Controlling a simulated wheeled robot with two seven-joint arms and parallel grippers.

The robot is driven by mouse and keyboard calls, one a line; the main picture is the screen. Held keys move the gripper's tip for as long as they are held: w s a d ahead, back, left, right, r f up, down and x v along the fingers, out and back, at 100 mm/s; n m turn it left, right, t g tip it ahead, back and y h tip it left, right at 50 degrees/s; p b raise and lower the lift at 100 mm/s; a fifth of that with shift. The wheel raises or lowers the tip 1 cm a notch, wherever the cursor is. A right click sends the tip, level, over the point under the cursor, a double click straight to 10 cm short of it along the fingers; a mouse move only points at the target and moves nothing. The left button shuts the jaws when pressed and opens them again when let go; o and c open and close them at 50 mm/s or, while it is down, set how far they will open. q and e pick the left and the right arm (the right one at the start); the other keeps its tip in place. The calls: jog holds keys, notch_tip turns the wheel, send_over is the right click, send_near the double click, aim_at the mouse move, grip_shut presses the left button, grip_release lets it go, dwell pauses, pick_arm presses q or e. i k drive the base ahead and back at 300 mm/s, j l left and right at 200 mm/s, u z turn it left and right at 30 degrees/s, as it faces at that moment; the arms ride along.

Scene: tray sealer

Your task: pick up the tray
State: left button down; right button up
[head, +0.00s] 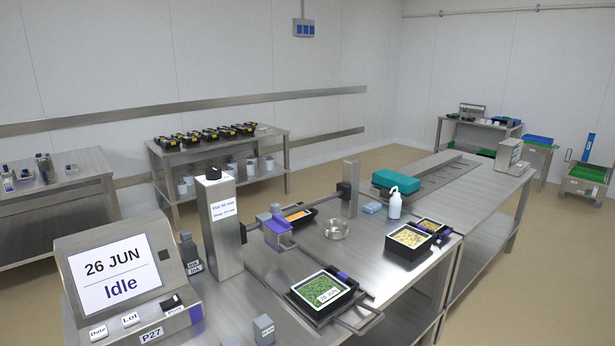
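A black tray (313,311) with green contents sits at the front of the steel table, by a U-shaped metal handle (370,318). A white label reading "26 JUN" (329,295) lies on its top. A second black tray (405,253) with pale yellow contents stands near the table's right edge. A smaller dark tray (441,234) is close behind it. Another dark tray (311,219) with orange contents is farther back, partly hidden by the purple-and-grey head (278,228) on the crossbar. Neither of my grippers is in view.
A display console (120,275) reading "26 JUN" and "Idle" stands at the front left. Bare steel lies between bowl and yellow tray.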

aim_at(321, 293)
jog(key=l+u, duration=0.1)
jog(key=u, duration=0.9)
jog(key=l+u, duration=0.45)
jog(key=l, duration=0.2)
jog(key=l+u, duration=0.4)
jog(key=l, duration=0.25)
jog(key=k+l+u, duration=0.15)
jog(key=l+u, duration=0.3)
jog(key=l, duration=0.15)
